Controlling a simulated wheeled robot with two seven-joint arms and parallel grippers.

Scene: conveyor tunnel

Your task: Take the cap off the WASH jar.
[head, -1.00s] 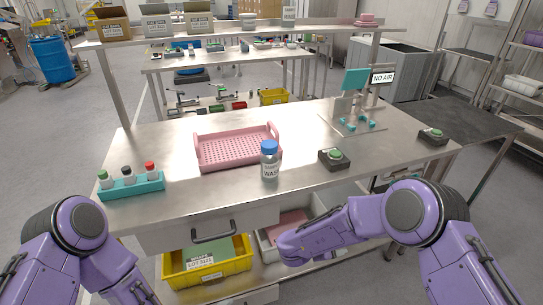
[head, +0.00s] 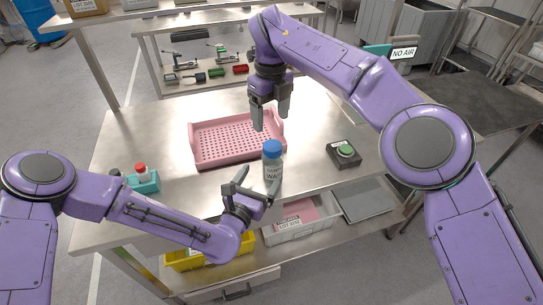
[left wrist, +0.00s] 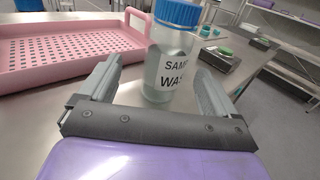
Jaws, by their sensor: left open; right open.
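The WASH jar (head: 273,171) is a clear jar with a white label and a blue cap (head: 272,148). It stands upright on the steel bench, just right of the pink tray, with the cap on. It also shows in the left wrist view (left wrist: 163,75). My left gripper (head: 257,182) is open, low at the jar's near side. In the left wrist view its fingers stand on either side of the jar's body, with gaps visible. My right gripper (head: 270,121) is open and points down, above and behind the cap, apart from it.
The pink perforated tray (head: 194,155) lies left of the jar. A black box with a green button (head: 345,151) sits to its right. A teal rack (head: 147,183) with small capped vials is at the left, partly behind my left arm. A NO AIR sign (head: 404,53) stands at the back right.

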